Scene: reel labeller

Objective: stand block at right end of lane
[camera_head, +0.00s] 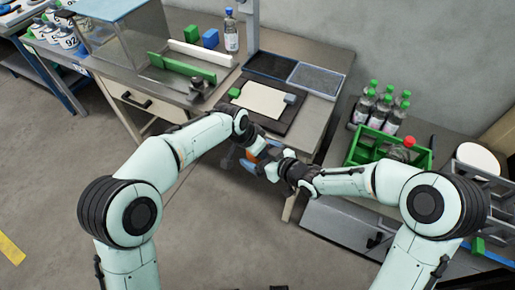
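The lane appears to be the strip between a green rail (182,68) and a white rail (205,54) on the left bench. Behind it a green block (191,33) and a blue block (210,38) stand side by side, left of a bottle. My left gripper (252,140) and my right gripper (274,166) are close together in front of the bench edge, away from the lane and blocks. Their fingers are small and partly hidden by the wrists, so I cannot tell whether they are open. An orange patch shows between them; I cannot tell what it is.
A clear bottle (231,36) stands behind the bench centre. A dark board with a pale sheet (262,101) lies nearest me, beside dark trays (271,66). A clear-walled box (110,38) is at left. A green crate (362,148) and several green-capped bottles stand at right.

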